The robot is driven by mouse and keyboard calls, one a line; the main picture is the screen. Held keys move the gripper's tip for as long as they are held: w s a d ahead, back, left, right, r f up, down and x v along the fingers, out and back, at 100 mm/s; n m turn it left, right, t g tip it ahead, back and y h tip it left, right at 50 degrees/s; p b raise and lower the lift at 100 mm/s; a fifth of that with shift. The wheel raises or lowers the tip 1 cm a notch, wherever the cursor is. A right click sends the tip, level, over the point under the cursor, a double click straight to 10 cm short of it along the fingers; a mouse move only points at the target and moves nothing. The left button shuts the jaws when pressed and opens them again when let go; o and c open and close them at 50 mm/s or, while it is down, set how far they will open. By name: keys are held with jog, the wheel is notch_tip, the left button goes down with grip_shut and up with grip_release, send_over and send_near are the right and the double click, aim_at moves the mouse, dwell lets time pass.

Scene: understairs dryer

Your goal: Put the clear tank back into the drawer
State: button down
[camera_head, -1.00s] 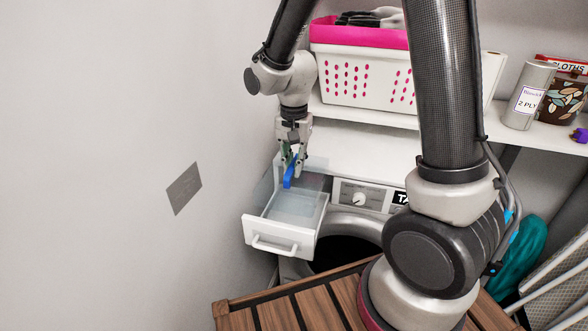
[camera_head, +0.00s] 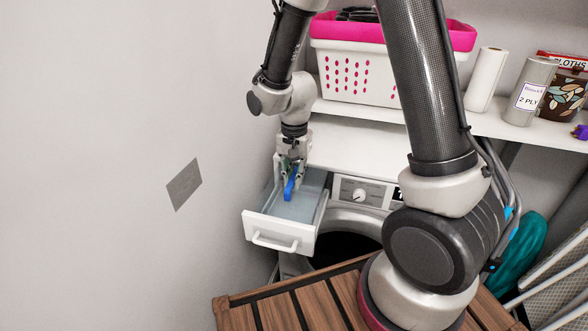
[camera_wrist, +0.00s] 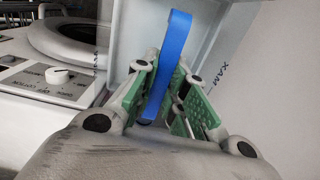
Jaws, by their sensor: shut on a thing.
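The clear tank (camera_head: 308,200) is a pale, see-through box with a blue handle (camera_head: 289,188). It sits low within the open white drawer (camera_head: 277,228) of the dryer, its edges hard to tell from the drawer walls. Whether it rests on the drawer floor is not visible. My gripper (camera_head: 291,178) points down over the drawer and is shut on the blue handle. In the wrist view, the handle (camera_wrist: 172,55) stands between the green finger pads, and "MAX" markings show on the pale wall (camera_wrist: 222,88) beside it.
The dryer's control panel (camera_head: 362,193) and round door opening are right of the drawer. A plain wall (camera_head: 110,160) is close on the left. A shelf (camera_head: 375,150) above carries a pink-rimmed white basket (camera_head: 350,75) and rolls. A slatted wooden top (camera_head: 290,300) lies in front.

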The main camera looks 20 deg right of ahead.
aim_at(294, 193)
jog(key=shift+f, duration=1.05)
jog(key=shift+f, duration=2.1)
jog(key=c, duration=1.4)
grip_release()
notch_tip(294, 193, up, 12)
